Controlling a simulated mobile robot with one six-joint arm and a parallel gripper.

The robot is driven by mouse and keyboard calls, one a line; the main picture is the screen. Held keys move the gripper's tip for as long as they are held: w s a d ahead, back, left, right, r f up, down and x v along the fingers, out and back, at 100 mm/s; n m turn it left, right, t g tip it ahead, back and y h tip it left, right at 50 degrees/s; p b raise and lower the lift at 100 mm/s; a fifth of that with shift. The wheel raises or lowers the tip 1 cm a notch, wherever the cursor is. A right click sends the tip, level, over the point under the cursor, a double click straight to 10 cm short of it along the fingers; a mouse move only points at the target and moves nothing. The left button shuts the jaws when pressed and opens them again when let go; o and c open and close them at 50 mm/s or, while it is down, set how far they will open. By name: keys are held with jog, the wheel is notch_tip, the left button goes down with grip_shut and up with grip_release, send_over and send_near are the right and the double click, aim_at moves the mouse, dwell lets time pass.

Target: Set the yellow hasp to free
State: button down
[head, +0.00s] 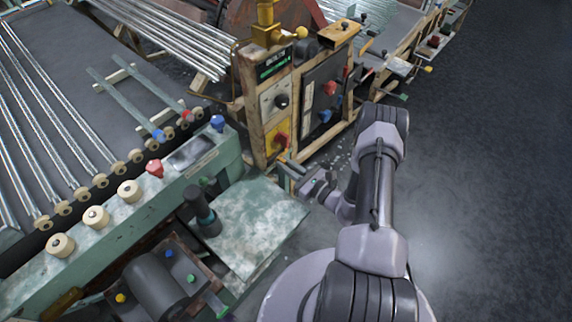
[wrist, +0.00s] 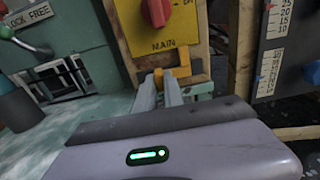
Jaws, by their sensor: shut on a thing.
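The yellow hasp (wrist: 158,77) shows as a small orange-yellow piece below the yellow MAIN panel in the wrist view. My gripper (wrist: 159,84) is shut on it, with one grey finger on each side. A second orange-yellow part (wrist: 184,59) stands just right of it, against the wooden frame. The fingers hide part of the hasp, and I cannot read its setting. In the head view my gripper (head: 287,163) reaches to the foot of the wooden-framed panel; the hasp is too small to make out there.
A red knob (wrist: 156,11) sits above on the yellow panel. Left stands a green cabinet with a LOCK FREE plate (wrist: 28,14) and a green-tipped lever (wrist: 24,44). A dark scale panel (wrist: 284,50) is at right. A worn bench top (head: 250,220) lies left of my arm. Open floor (head: 490,150) lies right.

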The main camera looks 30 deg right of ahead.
aim_at(270, 164)
jog(key=shift+a, duration=0.15)
dwell(0.8)
jog(key=shift+s+a+p, duration=0.2)
jog(key=shift+s+a, duration=0.05)
jog(key=shift+a, duration=0.25)
jog(key=shift+s+a+p, duration=0.2)
jog(key=shift+a, duration=0.3)
jog(key=shift+a+f, duration=0.1)
jog(key=shift+a, duration=0.05)
jog(key=c, duration=1.4)
grip_release()
jog(key=shift+s+a, duration=0.1)
jog(key=shift+c, duration=0.2)
jog(key=shift+s+d, duration=0.2)
jog(key=shift+s, duration=0.1)
jog(key=p+v, duration=0.3)
jog(key=v, duration=1.3)
jog(key=shift+s+p, duration=0.35)
jog(key=shift+p, duration=0.05)
